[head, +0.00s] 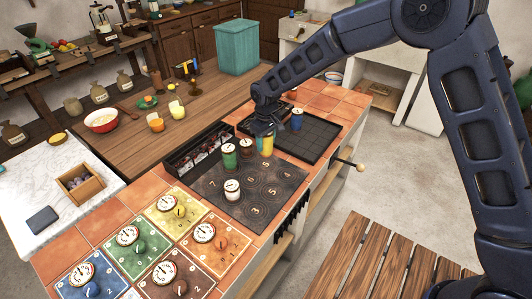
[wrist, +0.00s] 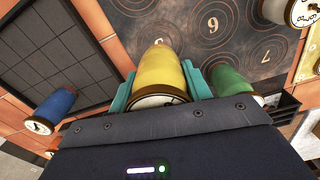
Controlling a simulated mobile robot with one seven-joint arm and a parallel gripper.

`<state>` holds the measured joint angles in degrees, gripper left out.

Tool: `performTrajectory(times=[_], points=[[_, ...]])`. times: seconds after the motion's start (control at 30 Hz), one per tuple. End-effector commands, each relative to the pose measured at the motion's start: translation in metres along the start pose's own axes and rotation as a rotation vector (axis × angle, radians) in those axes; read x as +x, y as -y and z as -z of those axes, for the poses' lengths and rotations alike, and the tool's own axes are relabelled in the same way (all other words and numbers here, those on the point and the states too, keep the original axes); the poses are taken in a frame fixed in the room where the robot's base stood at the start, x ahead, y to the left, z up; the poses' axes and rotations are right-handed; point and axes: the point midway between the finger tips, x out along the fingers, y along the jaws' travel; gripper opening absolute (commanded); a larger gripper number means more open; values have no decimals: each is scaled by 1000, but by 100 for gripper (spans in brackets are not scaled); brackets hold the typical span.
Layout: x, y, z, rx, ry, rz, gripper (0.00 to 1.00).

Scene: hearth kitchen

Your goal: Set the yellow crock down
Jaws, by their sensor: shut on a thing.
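The yellow crock (head: 265,146) is upright at the far side of the dark numbered plate (head: 270,182), near the dark grid tray (head: 312,143). My gripper (head: 264,130) is above it, with its teal fingers on either side.
A green crock (head: 229,156) and a white crock (head: 232,190) stand on the plate. A blue crock (head: 296,119) stands at the grid tray's far edge. A dark open box (head: 197,148) borders the plate. Coloured dial tiles (head: 138,247) lie nearer. The plate's right part is clear.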

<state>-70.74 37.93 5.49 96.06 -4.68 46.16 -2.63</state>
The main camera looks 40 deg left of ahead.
Motion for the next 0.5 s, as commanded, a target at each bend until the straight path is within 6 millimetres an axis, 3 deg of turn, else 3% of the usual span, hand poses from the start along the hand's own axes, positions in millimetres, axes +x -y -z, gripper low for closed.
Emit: performTrajectory(times=[0.27, 0.5], points=[[18, 0, 0, 0, 0, 0, 14], [48, -1, 0, 1, 2, -1, 14]])
